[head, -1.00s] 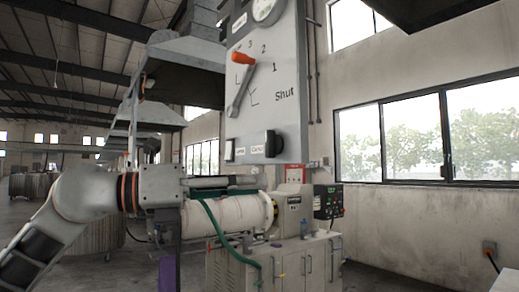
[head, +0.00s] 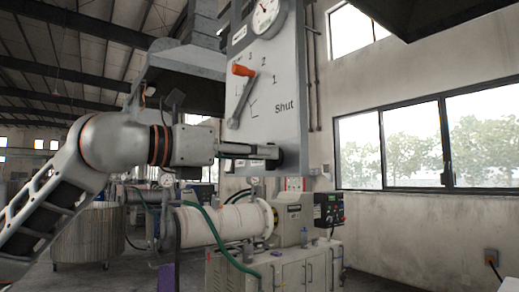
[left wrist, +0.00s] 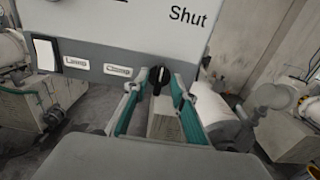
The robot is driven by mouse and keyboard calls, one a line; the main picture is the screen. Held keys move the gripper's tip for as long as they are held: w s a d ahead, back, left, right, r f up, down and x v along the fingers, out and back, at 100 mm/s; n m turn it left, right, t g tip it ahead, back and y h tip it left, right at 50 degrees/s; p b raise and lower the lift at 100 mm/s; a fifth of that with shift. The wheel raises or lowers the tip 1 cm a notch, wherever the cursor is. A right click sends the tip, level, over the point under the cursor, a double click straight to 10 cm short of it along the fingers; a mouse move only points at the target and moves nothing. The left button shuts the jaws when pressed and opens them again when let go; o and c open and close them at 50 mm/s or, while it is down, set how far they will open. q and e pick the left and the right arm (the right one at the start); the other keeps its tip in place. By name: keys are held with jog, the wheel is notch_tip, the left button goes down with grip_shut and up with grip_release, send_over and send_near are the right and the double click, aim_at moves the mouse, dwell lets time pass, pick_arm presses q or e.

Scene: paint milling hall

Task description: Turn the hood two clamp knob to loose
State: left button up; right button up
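The black clamp knob (left wrist: 160,76) sits low on the grey hood panel (left wrist: 135,25), right of the "Clamp" label (left wrist: 118,70). In the head view the knob (head: 274,158) is partly covered by my fingers. My left gripper (head: 265,152) reaches it from the left. In the left wrist view the left gripper's (left wrist: 156,88) two fingers stand apart, one on each side of the knob, with gaps visible; I cannot tell whether either touches it. The knob's pointer looks about upright. My right gripper is in neither view.
A white lamp switch (left wrist: 44,52) is left of the knob. A white mill cylinder (head: 225,223) and a cabinet (head: 285,265) stand below.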

pick_arm(q)
jog(key=shift+w+d, duration=0.2)
jog(key=shift+d, duration=0.05)
grip_shut()
jog(key=shift+n, duration=0.3)
jog(key=shift+w+a+f+n+b, duration=0.1)
jog(key=shift+n+b, duration=0.8)
jog(key=shift+n, duration=1.95)
jog(key=shift+w+a+f+n+b, duration=0.1)
jog(key=shift+n+b, duration=0.85)
jog(key=shift+n, duration=1.95)
jog(key=shift+w+f+n+b, duration=0.1)
jog(key=shift+n+b, duration=0.8)
jog(key=shift+n, duration=1.95)
